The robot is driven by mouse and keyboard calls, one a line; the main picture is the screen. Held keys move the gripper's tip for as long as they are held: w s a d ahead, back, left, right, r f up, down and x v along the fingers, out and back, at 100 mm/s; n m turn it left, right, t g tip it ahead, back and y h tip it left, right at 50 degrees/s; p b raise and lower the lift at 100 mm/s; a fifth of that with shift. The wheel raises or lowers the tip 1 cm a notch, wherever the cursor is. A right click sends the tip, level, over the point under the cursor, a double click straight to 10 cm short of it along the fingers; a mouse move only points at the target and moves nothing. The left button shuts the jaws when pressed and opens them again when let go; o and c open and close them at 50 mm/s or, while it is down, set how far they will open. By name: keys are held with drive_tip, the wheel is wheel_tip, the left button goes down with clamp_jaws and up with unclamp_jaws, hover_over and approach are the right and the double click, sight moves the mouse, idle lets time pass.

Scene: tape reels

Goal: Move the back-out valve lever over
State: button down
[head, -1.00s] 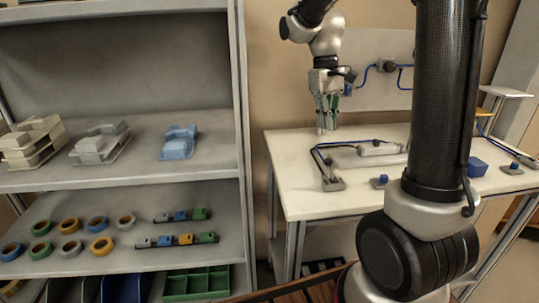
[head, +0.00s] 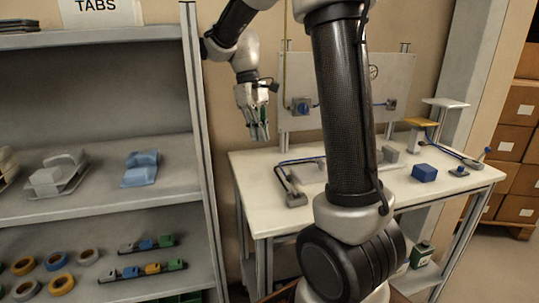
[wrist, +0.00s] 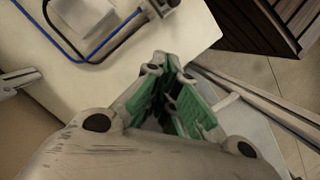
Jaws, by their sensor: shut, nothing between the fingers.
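My gripper (head: 261,134) hangs fingers down at the left end of the white workbench (head: 262,166), in front of the wall and left of the upright panel (head: 345,85). Its green-padded fingers are shut and empty; they also show in the wrist view (wrist: 172,68). A lever with a blue knob (head: 487,151) stands at the right end of the bench. A blue valve knob (head: 300,106) sits on the panel. I cannot tell which of these is the back-out valve lever. My gripper touches neither. My arm column hides the middle of the bench.
A blue box (head: 424,173) and a small blue-topped piece (head: 459,171) lie on the right. Grey shelves (head: 190,120) stand at left, close to my arm.

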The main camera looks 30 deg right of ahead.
sight(292, 186)
drive_tip(key=s+d+f, duration=0.2)
drive_tip(key=s+f, duration=0.4)
drive_tip(key=f, duration=0.3)
drive_tip(key=shift+d, duration=0.15)
drive_tip(key=shift+d+r+y, duration=0.1)
drive_tip(key=shift+d+y, duration=0.1)
drive_tip(key=shift+y, duration=0.1)
